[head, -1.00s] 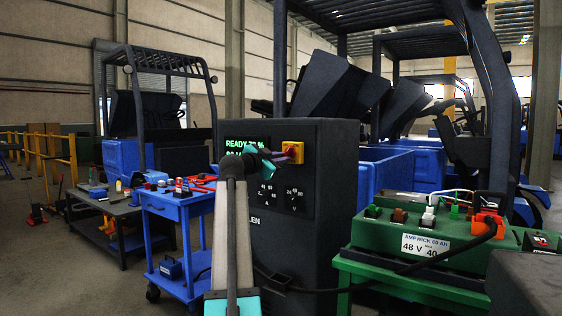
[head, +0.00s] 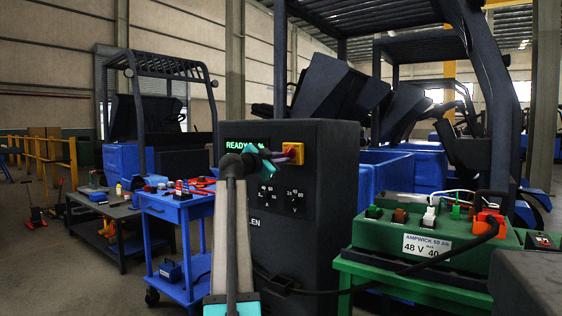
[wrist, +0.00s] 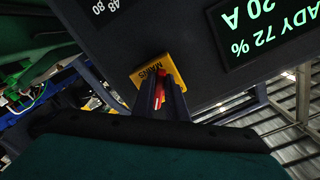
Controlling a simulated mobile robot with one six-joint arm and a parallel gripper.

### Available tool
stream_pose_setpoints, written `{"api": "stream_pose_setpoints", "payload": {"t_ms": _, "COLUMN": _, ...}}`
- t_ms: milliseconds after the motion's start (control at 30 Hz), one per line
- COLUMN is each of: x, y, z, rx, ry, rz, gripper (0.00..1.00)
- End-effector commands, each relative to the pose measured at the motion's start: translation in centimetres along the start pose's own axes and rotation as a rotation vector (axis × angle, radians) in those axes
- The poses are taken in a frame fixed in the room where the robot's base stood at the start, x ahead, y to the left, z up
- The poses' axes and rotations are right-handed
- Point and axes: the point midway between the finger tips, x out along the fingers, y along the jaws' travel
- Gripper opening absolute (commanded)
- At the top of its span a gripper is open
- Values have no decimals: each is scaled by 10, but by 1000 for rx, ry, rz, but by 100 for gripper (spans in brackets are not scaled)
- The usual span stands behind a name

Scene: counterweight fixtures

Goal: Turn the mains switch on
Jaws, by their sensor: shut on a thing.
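The mains switch has a yellow plate (head: 298,150) on the front of the dark charger cabinet (head: 330,210). In the wrist view the same yellow plate (wrist: 174,67), lettered MAINS, appears upside down. Its red handle (wrist: 160,88) sits between my fingers. My gripper (head: 290,153) reaches the switch from the left and is shut on the red handle, which it mostly hides in the head view. The handle's exact angle is hard to tell. The cabinet's display (wrist: 262,28) is lit and reads READY 72 % and 20 A.
Two dials (head: 267,195) sit below the switch. A green battery (head: 385,228) with a cable stands on a green stand at right. A blue tool cart (head: 180,208) and a workbench stand at left. Forklifts stand behind.

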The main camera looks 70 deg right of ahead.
Motion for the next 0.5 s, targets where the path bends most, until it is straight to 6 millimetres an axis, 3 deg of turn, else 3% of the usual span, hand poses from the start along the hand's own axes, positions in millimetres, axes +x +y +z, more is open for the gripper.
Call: {"api": "stream_pose_setpoints", "payload": {"t_ms": 500, "x": 6, "y": -4, "z": 2, "rx": 77, "ry": 0, "rz": -7, "gripper": 0}}
